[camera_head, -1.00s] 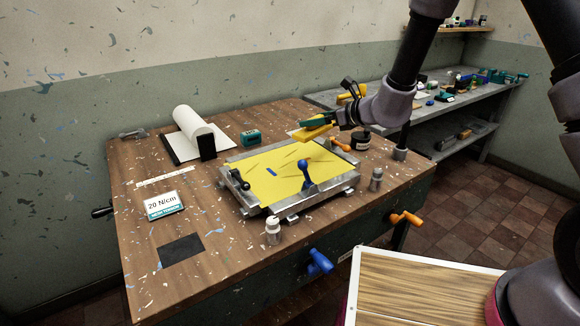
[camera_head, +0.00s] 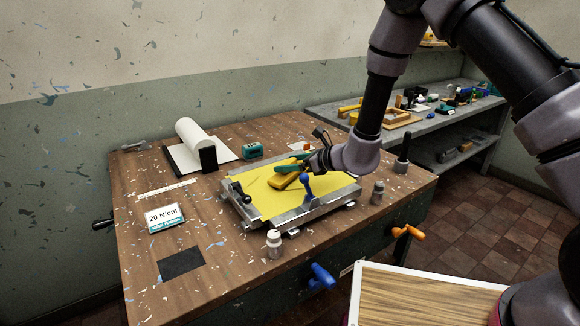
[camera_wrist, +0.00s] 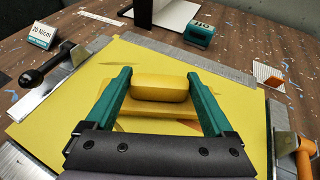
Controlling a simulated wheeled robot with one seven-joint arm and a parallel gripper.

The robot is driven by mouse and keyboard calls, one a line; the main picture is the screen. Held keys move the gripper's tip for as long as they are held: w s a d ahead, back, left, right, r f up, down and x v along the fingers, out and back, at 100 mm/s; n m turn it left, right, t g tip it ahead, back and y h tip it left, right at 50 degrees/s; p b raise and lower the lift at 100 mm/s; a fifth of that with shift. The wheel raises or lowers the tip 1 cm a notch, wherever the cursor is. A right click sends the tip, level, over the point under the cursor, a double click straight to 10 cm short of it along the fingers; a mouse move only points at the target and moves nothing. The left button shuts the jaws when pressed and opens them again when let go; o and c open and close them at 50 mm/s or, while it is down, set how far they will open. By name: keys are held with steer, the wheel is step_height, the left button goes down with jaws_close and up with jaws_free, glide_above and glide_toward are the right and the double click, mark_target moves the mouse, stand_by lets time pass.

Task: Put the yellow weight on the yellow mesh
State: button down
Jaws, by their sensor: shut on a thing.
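The yellow weight (camera_wrist: 160,88) is a block with a rounded grip on top and a flat base. It also shows in the head view (camera_head: 283,181), over the middle of the yellow mesh. My gripper (camera_wrist: 158,86) has green fingers on both sides of the weight's grip and is shut on it; it also shows in the head view (camera_head: 292,168). The yellow mesh (camera_wrist: 60,103) is stretched flat in a grey metal frame and shows in the head view (camera_head: 262,204). The weight is at or just above the mesh; I cannot tell whether they touch.
A blue-handled clamp (camera_head: 307,188) and a black-knobbed clamp (camera_head: 238,190) stand at the frame's edges. An orange handle (camera_wrist: 305,160) is at the right in the wrist view. A teal block (camera_head: 252,151), paper roll (camera_head: 196,136) and 20 N/cm sign (camera_head: 165,217) stand on the bench.

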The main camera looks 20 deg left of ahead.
steer(key=shift+f, duration=0.4)
steer(key=shift+f, duration=0.1)
jaws_free()
